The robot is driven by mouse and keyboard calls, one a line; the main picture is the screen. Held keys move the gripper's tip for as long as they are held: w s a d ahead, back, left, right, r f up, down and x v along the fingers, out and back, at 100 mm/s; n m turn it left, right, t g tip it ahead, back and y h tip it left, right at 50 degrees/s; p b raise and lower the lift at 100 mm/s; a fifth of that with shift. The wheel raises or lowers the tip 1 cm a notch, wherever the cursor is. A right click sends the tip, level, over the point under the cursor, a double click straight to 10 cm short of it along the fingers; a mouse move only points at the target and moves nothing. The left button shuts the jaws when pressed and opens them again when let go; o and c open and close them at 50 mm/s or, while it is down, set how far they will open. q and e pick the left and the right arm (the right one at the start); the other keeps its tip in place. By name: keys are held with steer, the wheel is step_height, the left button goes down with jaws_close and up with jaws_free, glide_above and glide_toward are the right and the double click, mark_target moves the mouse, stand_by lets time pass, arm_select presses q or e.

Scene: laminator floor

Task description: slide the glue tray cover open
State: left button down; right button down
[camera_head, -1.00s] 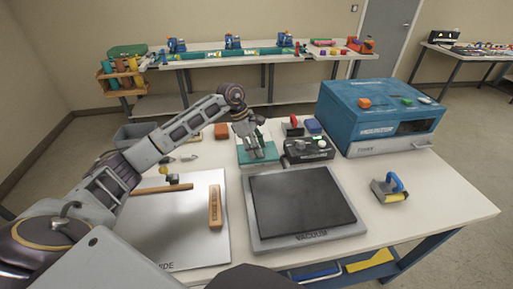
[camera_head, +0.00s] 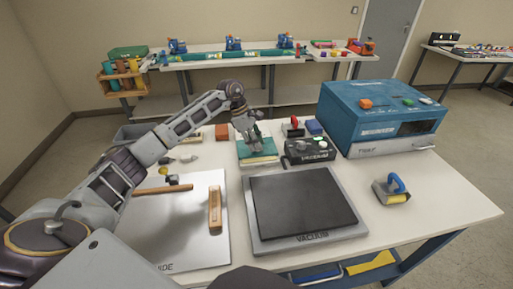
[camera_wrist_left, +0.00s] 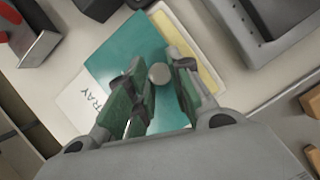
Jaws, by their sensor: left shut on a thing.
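The glue tray (camera_head: 258,163) stands on the work table behind the vacuum plate, with its teal cover (camera_head: 262,147) over most of it. In the left wrist view the cover (camera_wrist_left: 120,50) has a round grey knob (camera_wrist_left: 159,74). A strip of yellowish glue surface (camera_wrist_left: 190,48) is bare along the side towards the vacuum plate. A white edge with the letters TRAY (camera_wrist_left: 85,105) shows at the left there. My left gripper (camera_head: 250,137) is over the cover, with its fingers shut on the knob. My right gripper is not in view.
The black vacuum plate (camera_head: 303,205) lies in front of the tray. A control box (camera_head: 309,150) stands close at its right, and a blue laminator (camera_head: 380,115) farther right. A metal sheet (camera_head: 178,225) with a wooden bar (camera_head: 215,208) lies front left.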

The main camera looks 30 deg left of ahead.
arm_select(q)
steer(key=shift+w+a, duration=0.5)
steer(key=shift+w, duration=0.2)
steer(key=shift+w+a+b, duration=0.35)
steer(key=shift+w+a, duration=0.45)
steer(key=shift+w, duration=0.25)
steer(key=shift+w+a, duration=0.35)
steer(key=shift+w, duration=0.15)
steer(key=shift+w+a, duration=0.35)
steer(key=shift+w, duration=0.15)
steer(key=shift+w+a+b, duration=0.3)
steer(key=shift+w+a, duration=0.35)
steer(key=shift+w, duration=0.15)
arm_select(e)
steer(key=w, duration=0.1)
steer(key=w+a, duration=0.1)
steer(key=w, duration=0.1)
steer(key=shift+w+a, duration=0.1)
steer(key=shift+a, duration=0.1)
arm_select(q)
steer(key=c, duration=1.3)
jaws_free()
steer(key=shift+o, duration=0.2)
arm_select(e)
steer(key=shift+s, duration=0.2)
